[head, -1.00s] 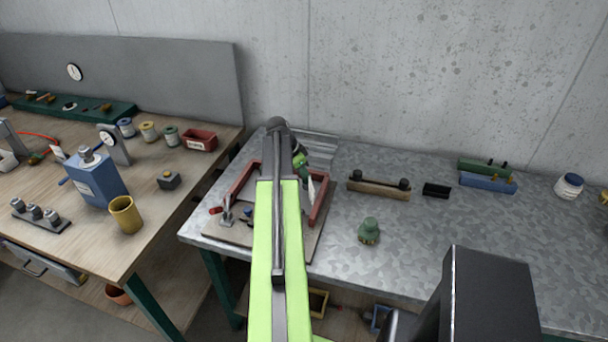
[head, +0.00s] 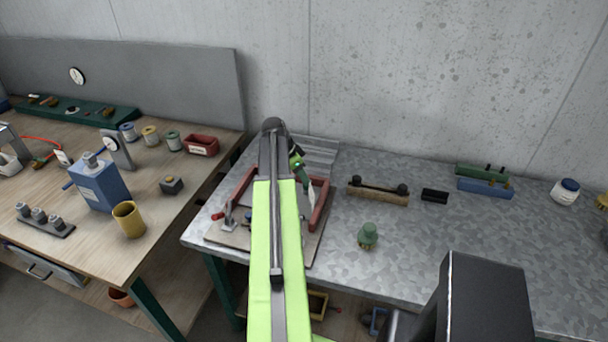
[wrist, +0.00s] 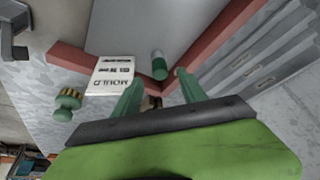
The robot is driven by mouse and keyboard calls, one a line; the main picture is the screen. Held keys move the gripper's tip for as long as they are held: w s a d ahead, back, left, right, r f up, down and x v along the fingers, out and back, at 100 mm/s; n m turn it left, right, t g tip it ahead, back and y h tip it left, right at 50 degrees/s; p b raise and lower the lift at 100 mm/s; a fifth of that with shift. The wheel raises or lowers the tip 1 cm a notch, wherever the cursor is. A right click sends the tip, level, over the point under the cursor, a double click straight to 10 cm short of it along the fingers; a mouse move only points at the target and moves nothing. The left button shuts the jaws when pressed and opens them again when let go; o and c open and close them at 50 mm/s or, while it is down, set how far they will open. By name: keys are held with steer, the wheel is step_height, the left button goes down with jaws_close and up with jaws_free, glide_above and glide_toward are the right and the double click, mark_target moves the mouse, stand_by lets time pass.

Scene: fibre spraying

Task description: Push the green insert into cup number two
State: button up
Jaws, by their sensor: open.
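My gripper (head: 302,172) is over the back right part of the red-walled mould fixture (head: 319,208), partly hidden by my arm in the head view. In the wrist view its two green fingers (wrist: 158,80) are open and apart. A small green and white cylinder (wrist: 158,64) shows just past the fingertips, near a corner of the red walls; I cannot tell whether it is touched. A green piece with a brass base (head: 368,235) stands on the metal table right of the fixture; a similar piece (wrist: 68,103) shows in the wrist view. I cannot make out a numbered cup.
A white MOULD card (wrist: 110,75) is by the red wall. A wooden block with dark knobs (head: 378,191) and a small black block (head: 435,196) lie to the right. Green and blue blocks (head: 485,186) are farther right. The wooden bench (head: 160,215) holds several items.

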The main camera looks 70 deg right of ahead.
steer(key=p+v, duration=1.1)
steer(key=v, duration=0.2)
steer(key=shift+w+r, duration=0.15)
steer(key=shift+r, duration=0.2)
